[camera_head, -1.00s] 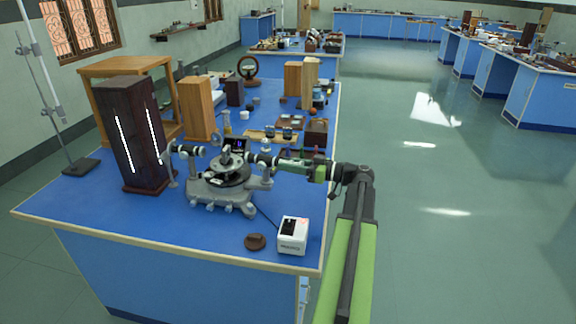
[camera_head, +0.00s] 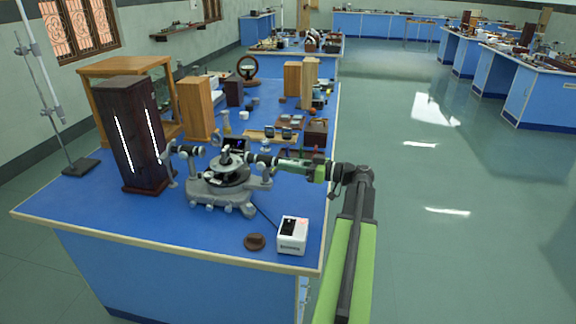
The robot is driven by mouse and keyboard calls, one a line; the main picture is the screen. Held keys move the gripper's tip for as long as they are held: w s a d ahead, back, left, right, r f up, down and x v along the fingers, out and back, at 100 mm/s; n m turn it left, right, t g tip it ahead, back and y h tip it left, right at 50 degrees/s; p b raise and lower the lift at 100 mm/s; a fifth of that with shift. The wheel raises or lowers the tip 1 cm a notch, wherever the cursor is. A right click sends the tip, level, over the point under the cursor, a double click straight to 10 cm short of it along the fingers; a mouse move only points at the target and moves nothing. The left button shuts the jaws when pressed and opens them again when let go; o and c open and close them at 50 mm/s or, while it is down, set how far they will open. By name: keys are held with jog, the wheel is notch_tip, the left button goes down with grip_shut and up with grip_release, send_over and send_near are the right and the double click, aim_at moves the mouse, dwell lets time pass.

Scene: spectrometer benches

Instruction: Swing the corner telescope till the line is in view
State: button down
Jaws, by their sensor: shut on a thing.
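The grey spectrometer (camera_head: 212,192) stands on the blue bench near its right edge, with a round table at its centre. Its collimator (camera_head: 186,150) points left at a tall dark wooden lamp box (camera_head: 133,150) with two bright vertical slits. Its telescope (camera_head: 262,160) reaches out to the right. My gripper (camera_head: 288,164) comes in from the right and is shut on the outer end of the telescope. The jaws are small here and partly hide that end. A small dark screen (camera_head: 241,145) behind the instrument is too small to read.
A white box (camera_head: 293,235) with a red light and a brown round piece (camera_head: 254,242) lie at the bench front. Wooden boxes (camera_head: 197,108) and small trays crowd the bench behind. The floor to the right is clear.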

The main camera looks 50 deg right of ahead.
jog(key=shift+a, duration=0.1)
dwell(0.3)
jog(key=shift+s+a+m+h, duration=0.2)
jog(key=shift+a+m+h, duration=0.1)
jog(key=shift+a+h, duration=0.1)
jog(key=c, duration=1.2)
grip_release()
jog(key=shift+c, duration=0.2)
jog(key=shift+s, duration=0.1)
jog(key=v, duration=1.7)
jog(key=shift+s+f, duration=0.15)
jog(key=shift+f, duration=0.15)
jog(key=shift+r, duration=0.15)
